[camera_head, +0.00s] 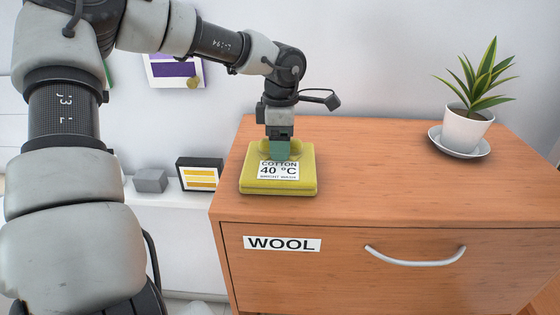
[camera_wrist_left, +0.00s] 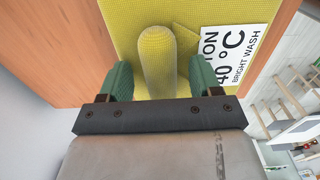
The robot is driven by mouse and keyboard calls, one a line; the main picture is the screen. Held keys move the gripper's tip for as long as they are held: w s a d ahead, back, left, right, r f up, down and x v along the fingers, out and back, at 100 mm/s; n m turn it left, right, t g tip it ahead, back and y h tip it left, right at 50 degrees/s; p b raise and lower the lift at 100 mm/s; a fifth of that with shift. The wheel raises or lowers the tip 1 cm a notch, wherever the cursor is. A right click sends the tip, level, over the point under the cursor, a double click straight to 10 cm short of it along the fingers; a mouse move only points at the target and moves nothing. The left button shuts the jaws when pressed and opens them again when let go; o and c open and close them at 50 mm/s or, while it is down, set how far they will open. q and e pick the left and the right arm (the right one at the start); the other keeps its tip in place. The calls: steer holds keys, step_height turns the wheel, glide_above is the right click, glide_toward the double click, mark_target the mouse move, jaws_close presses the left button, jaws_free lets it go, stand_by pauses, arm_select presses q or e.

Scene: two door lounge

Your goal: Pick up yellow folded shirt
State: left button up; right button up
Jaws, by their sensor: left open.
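The yellow folded shirt (camera_head: 278,185) lies on the left end of the wooden dresser top. It has a white label reading "COTTON 40 °C". In the left wrist view the shirt (camera_wrist_left: 130,25) fills the upper middle, with a raised yellow rounded piece (camera_wrist_left: 157,62) on it. My left gripper (camera_head: 280,152) points down at the shirt. In the left wrist view its green fingers (camera_wrist_left: 158,82) are open, one on each side of the raised piece, with gaps visible. Whether the fingertips touch the shirt is hard to tell. My right gripper is not in view.
The dresser (camera_head: 370,150) has a drawer labelled "WOOL" (camera_head: 282,244) with a silver handle (camera_head: 415,257). A potted plant (camera_head: 466,128) on a saucer stands at the back right. The dresser top between shirt and plant is clear. A grey box (camera_head: 150,181) and a framed picture (camera_head: 200,174) stand left.

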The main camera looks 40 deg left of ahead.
arm_select(q)
steer(key=shift+c, duration=0.5)
steer(key=c, duration=0.9)
steer(key=shift+c, duration=0.5)
steer(key=shift+r, duration=0.15)
steer(key=shift+r, duration=0.25)
steer(key=r, duration=0.1)
steer(key=r+b, duration=0.2)
steer(key=shift+w+d+r, duration=0.15)
steer(key=shift+d+r, duration=0.1)
steer(key=shift+d, duration=0.05)
steer(key=w+d+r+b, duration=0.2)
steer(key=d+r, duration=0.4)
steer(key=d, duration=0.4)
steer(key=shift+w+d+r, duration=0.3)
steer(key=shift+r, duration=0.1)
